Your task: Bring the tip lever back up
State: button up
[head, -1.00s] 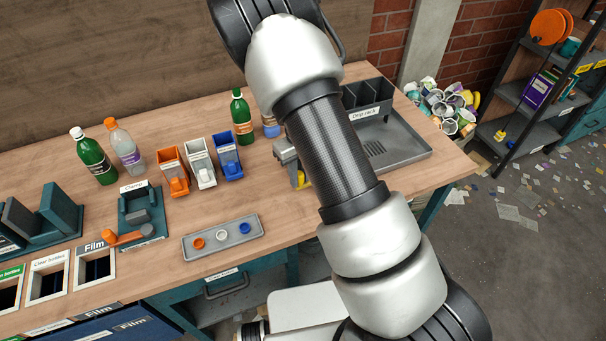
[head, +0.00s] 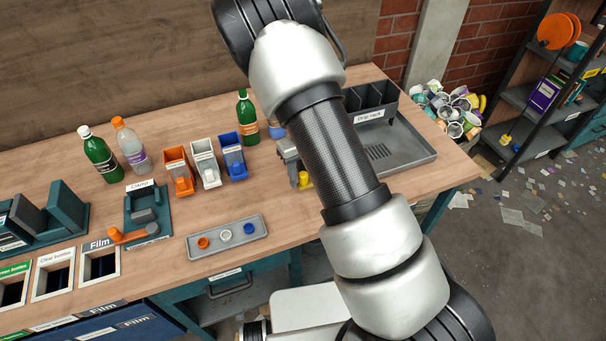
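I see no part labelled as a tip lever and cannot tell which thing it is. A teal clamp (head: 152,207) on the bench has an orange-ended lever (head: 133,235) lying low across its front. A grey device with a yellow part (head: 304,179) stands farther right, partly hidden behind my arm. My arm crosses the middle of the view from top to bottom. My gripper is out of view, so its hold is not shown.
A tray with coloured caps (head: 228,250) lies near the bench's front edge. Orange, white and blue bins (head: 205,163) and several bottles (head: 101,154) stand behind it. Framed openings, one labelled Film (head: 99,244), are at left. A drip rack (head: 405,150) is at right.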

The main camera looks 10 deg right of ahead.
notch_tip(320, 180, up, 18)
jog(key=shift+f+p, duration=0.25)
jog(key=shift+p, duration=0.05)
jog(key=shift+d, duration=0.1)
dwell(0.4)
